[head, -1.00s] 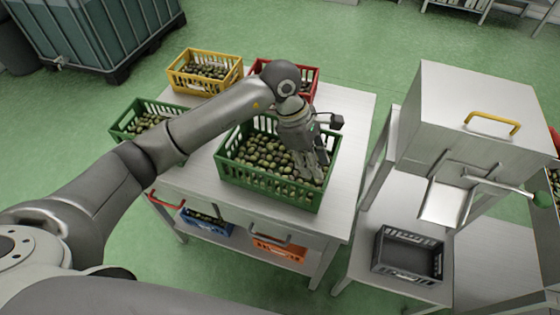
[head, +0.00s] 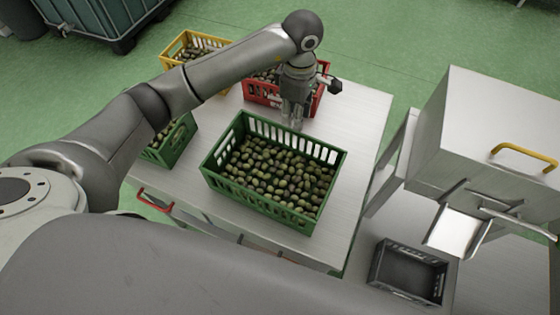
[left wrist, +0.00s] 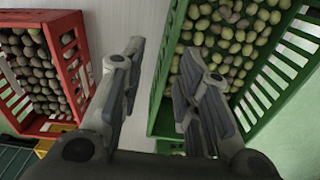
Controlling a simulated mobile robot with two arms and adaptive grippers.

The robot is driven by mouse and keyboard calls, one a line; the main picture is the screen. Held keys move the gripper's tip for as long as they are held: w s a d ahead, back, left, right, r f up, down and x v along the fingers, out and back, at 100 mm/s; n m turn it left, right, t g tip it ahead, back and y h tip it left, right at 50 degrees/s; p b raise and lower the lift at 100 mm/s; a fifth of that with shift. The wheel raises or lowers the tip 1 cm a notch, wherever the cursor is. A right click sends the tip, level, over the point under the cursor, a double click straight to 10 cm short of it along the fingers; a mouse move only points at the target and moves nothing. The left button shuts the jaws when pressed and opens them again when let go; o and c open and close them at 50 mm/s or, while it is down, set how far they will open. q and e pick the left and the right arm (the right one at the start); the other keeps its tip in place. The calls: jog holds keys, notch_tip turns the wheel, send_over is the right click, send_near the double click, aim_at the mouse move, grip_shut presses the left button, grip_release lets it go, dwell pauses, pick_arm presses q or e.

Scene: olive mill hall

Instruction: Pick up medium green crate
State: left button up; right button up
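Two green crates filled with olives stand on the metal table (head: 352,190). The larger one (head: 250,192) is in the middle, fully in view. The other (head: 175,145) is at the left, mostly hidden behind my left arm; I cannot tell for certain which is called medium. My left gripper (head: 293,124) points down at the middle crate's far long wall. In the left wrist view its fingers (left wrist: 160,92) are apart and empty, one over the table, the other over the crate (left wrist: 158,112), with the wall's rim between them. Contact cannot be told. My right gripper is not in view.
A red crate (head: 262,97) of olives stands just behind the gripper, a yellow crate (head: 172,52) further back left. At the right are a metal machine (head: 480,120) with a yellow handle and an empty dark crate (head: 375,272). The table's right part is bare.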

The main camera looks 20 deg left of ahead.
aim_at(293, 131)
pick_arm(q)
jog(key=f, duration=0.2)
jog(key=s+f+p, duration=0.1)
jog(key=shift+s+f, duration=0.2)
jog(key=shift+f, duration=0.15)
jog(key=shift+w+f, duration=0.1)
jog(key=shift+f, duration=0.2)
jog(key=f, duration=0.1)
jog(key=f+p, duration=0.1)
jog(key=f, duration=0.1)
jog(key=f+p, duration=0.1)
jog(key=shift+a+f, duration=0.15)
jog(key=shift+a, duration=0.1)
jog(key=shift+f, duration=0.35)
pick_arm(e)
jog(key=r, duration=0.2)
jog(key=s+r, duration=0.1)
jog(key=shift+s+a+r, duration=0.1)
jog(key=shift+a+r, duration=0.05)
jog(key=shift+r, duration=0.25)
pick_arm(q)
jog(key=shift+w, duration=0.1)
jog(key=shift+c, duration=0.3)
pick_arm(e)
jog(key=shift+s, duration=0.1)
pick_arm(q)
grip_shut()
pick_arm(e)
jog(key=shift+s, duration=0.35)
